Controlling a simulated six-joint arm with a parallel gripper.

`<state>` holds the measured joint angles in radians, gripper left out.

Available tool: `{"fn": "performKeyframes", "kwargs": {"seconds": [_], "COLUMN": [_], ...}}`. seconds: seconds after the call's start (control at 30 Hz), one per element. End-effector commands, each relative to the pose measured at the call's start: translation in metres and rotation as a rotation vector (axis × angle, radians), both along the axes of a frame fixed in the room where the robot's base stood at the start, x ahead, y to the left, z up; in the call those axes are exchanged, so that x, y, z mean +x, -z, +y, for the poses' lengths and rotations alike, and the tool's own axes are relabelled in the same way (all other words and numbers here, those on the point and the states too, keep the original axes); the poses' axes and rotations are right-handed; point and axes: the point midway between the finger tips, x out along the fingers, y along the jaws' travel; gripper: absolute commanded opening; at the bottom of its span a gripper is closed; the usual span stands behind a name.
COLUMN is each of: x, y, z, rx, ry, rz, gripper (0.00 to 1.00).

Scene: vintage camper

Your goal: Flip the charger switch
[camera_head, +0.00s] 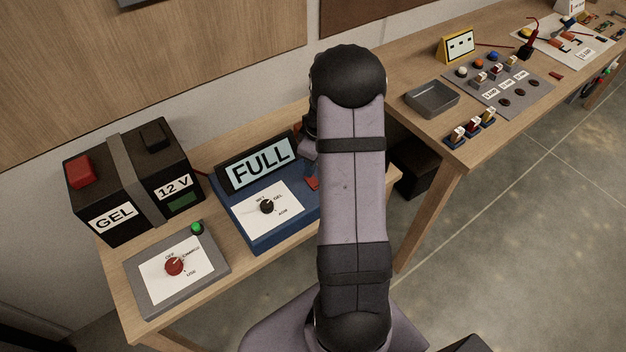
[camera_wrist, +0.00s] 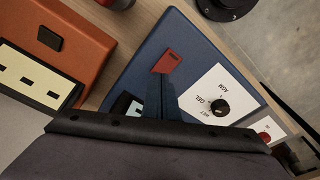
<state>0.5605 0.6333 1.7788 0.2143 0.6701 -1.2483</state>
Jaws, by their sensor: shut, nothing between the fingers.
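The charger is a blue box (camera_head: 262,235) on the wooden bench, with a display (camera_head: 260,163) reading FULL and a black knob (camera_head: 267,206) on a white label. Its red switch (camera_head: 312,184) peeks out left of my arm. In the wrist view the charger (camera_wrist: 190,42) lies under my gripper (camera_wrist: 161,77), and the red switch (camera_wrist: 168,62) sits just beyond the fingertips. The fingers are shut together and empty. I cannot tell whether they touch the switch. In the head view my arm hides most of the gripper.
A black GEL 12 V battery (camera_head: 130,185) stands at the left. A grey box (camera_head: 205,262) with a red knob (camera_head: 174,266) and a green lamp (camera_head: 197,228) is in front. An orange box (camera_wrist: 85,45) sits beside the charger. Another bench (camera_head: 400,125) extends right.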

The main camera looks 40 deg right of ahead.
Motion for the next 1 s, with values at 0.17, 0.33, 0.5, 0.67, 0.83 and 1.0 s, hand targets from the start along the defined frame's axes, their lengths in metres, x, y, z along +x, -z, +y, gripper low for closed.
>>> {"fn": "performKeyframes", "kwargs": {"seconds": [0.17,0.33,0.5,0.67,0.83,1.0], "x": [0.000,0.000,0.000,0.000,0.000,0.000], "y": [0.000,0.002,0.004,0.006,0.008,0.011], "z": [0.000,0.000,0.000,0.000,0.000,0.000], "rx": [0.000,0.000,0.000,0.000,0.000,0.000], "ry": [0.000,0.000,0.000,0.000,0.000,0.000], "rz": [0.000,0.000,0.000,0.000,0.000,0.000], "gripper": [0.00,0.00,0.00,0.00,0.00,0.00]}}
